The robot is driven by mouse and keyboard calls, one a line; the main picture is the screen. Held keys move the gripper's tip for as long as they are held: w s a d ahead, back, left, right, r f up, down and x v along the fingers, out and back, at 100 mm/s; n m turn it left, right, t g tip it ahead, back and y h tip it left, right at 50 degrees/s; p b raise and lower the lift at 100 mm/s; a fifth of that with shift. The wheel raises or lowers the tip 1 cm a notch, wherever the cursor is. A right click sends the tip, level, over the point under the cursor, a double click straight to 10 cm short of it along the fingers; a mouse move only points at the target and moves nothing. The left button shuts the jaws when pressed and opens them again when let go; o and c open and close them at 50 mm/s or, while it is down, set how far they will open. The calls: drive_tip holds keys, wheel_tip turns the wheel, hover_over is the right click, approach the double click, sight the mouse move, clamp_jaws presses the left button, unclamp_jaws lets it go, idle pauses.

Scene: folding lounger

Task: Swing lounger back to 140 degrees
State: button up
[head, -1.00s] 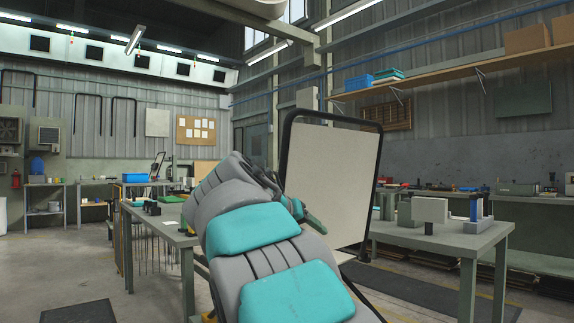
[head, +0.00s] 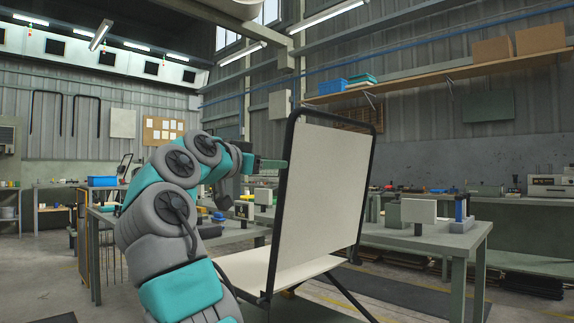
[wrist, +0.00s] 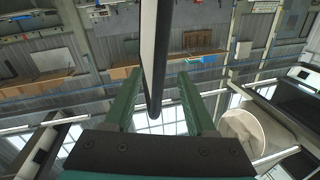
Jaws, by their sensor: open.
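The folding lounger stands right of centre in the head view. Its back (head: 335,190) is a cream panel in a black tubular frame and stands close to upright. Its cream seat (head: 300,272) lies low at the back's foot. My gripper (head: 278,163) is at the upper left edge of the back. In the wrist view, the black edge tube of the back (wrist: 155,60) runs between the two green fingers of my gripper (wrist: 159,73), with a gap visible on each side. The fingers are open and not closed on the tube.
A grey workbench (head: 440,238) with small fixtures stands behind and right of the lounger. Another table (head: 240,232) stands behind it to the left. A dark mat (head: 55,318) lies on open floor at lower left.

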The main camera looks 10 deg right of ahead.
drive_tip(key=p, duration=0.2)
hover_over(286, 190)
clamp_jaws()
idle(0.6)
idle(1.0)
